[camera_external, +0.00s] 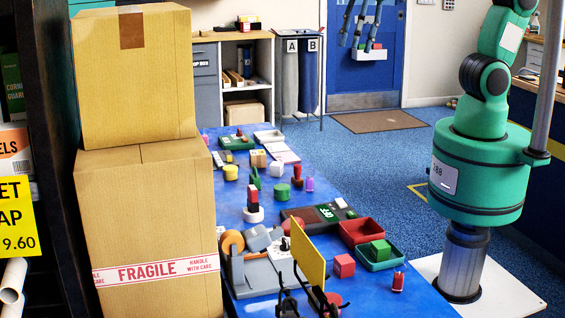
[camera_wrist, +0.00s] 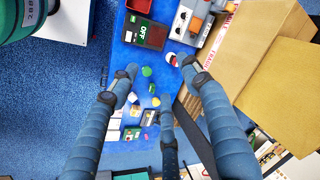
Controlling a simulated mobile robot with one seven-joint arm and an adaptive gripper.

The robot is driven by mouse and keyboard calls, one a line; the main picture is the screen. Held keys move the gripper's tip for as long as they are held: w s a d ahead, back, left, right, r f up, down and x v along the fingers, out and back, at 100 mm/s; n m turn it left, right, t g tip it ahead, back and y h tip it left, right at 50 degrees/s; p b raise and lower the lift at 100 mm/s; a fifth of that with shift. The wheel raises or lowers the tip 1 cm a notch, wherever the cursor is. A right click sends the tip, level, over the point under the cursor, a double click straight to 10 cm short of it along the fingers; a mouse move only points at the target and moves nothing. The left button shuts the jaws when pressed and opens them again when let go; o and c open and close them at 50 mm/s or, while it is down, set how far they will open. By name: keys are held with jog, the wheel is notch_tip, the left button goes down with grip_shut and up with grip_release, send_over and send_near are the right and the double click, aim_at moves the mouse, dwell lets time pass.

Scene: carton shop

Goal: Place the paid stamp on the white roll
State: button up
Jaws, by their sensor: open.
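A white roll (camera_external: 254,214) stands on the blue table, with a red and black block-like piece (camera_external: 252,196) upright on top of it. I cannot read any lettering on this piece, so I cannot tell whether it is the paid stamp. A small red-handled upright piece (camera_external: 297,173) stands farther back. In the wrist view the white roll (camera_wrist: 173,61) shows as a small white and red shape near the right fingertip. My gripper (camera_wrist: 160,78) has its three fingers spread, with nothing between the tips, high above the table.
Tall cartons (camera_external: 150,230) rise along the table's left side. A yellow panel (camera_external: 308,258) stands at the near end. Around the roll are a green cylinder (camera_external: 282,191), a yellow roll (camera_external: 230,172), a dark OFF panel (camera_external: 318,216) and a red tray (camera_external: 361,231).

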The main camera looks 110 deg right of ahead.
jog(key=s+a+r+n+t+h, duration=0.1)
jog(key=s+n, duration=0.4)
jog(key=s, duration=1)
jog(key=shift+s+r+n+t, duration=0.2)
jog(key=shift+r+n+t, duration=0.1)
jog(key=shift+r+t, duration=0.35)
jog(key=shift+o, duration=0.6)
jog(key=shift+a, duration=0.1)
